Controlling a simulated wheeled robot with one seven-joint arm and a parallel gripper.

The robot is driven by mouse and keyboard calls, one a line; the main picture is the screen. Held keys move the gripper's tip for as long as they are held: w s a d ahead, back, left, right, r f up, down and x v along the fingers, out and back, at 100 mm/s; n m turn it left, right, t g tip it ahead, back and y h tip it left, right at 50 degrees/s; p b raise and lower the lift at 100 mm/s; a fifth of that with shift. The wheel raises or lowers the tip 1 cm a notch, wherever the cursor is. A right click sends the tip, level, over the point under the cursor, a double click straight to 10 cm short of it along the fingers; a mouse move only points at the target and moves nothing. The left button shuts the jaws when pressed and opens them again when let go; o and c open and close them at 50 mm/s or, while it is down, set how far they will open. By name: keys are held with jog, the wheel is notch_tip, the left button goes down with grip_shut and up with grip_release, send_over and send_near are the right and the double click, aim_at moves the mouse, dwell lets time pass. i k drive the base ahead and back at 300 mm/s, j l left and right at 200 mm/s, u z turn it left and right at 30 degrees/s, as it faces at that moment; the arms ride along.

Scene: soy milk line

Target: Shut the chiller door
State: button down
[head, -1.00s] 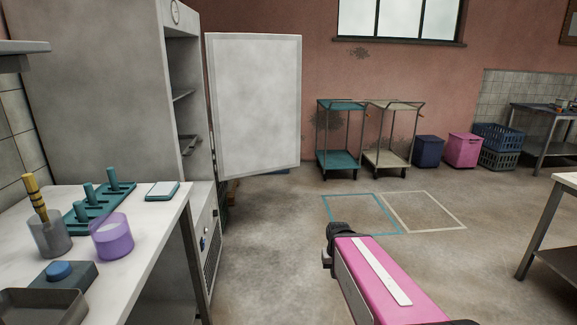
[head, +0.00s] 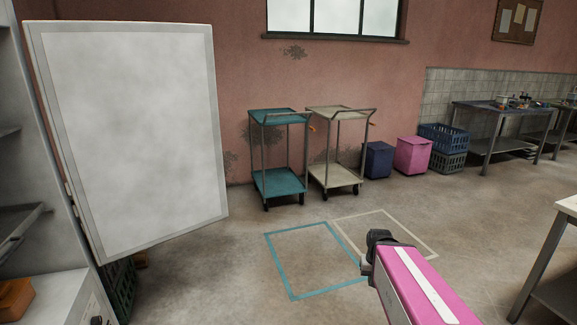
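The chiller door (head: 135,135) stands wide open at the left of the head view, its pale inner panel facing me. The chiller (head: 30,165) is at the left edge, with its open interior and shelves partly in view. An orange-brown item sits low inside it. My arm, pink with a white stripe, reaches in from the lower right. Its dark end (head: 378,245) is over the floor, well to the right of the door and apart from it. The fingers cannot be made out.
A teal cart (head: 279,182) and a cream cart (head: 335,175) stand by the back wall. Blue and pink bins (head: 413,155) and stacked crates (head: 443,138) are to their right. A table (head: 567,205) is at the right edge. Floor with taped outlines (head: 315,295) is clear.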

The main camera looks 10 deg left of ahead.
aim_at(131, 108)
jog(key=i+l+u, duration=0.1)
jog(key=i+u, duration=0.2)
jog(key=i, duration=0.25)
jog(key=i+l+u, duration=0.3)
jog(key=i, duration=0.2)
jog(key=i+l+u, duration=0.3)
jog(key=i, duration=0.25)
